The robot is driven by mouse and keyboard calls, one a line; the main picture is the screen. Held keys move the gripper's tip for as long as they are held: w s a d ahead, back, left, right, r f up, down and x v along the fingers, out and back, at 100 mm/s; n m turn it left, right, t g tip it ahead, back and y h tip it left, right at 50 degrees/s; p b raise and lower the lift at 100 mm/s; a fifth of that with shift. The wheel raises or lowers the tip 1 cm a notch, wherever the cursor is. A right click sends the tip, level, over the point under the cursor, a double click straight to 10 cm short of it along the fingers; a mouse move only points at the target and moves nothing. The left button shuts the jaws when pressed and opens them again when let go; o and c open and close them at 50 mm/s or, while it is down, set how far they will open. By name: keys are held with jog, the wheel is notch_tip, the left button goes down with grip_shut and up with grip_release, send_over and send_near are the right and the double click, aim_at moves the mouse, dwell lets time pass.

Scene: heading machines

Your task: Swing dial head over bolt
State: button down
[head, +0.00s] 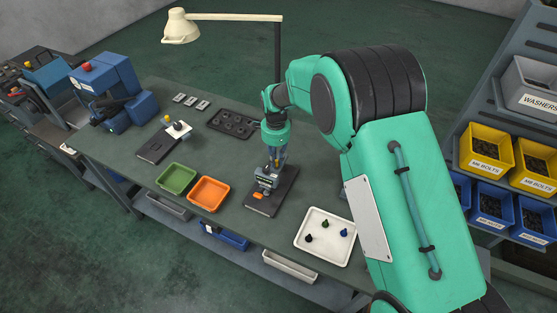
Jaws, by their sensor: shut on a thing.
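My gripper (277,157) points down at the bench and is shut on the upper part of a small grey fixture, which appears to be the dial head (267,178). This stands over a dark base plate (285,193) with an orange patch on its front part. The fingers hide part of the head, and the dial face cannot be made out. No bolt can be made out under the head. A white tray (310,249) to the right holds three bolts: a black one (309,238), a green one (325,223) and a blue one (344,232).
A green bin (177,179) and an orange bin (209,194) stand left of the fixture. A dark tray (232,123) with round recesses lies behind. Another dark plate with a white block (178,129), a blue machine (125,95) and a cream lamp (181,27) are farther left.

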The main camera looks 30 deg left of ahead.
aim_at(276, 161)
jog(key=shift+a+m, duration=0.2)
jog(key=shift+m, duration=0.1)
jog(key=c, duration=1.7)
grip_release()
jog(key=shift+o, duration=0.2)
jog(key=shift+r, duration=0.1)
notch_tip(276, 161, up, 12)
jog(key=shift+d, duration=0.1)
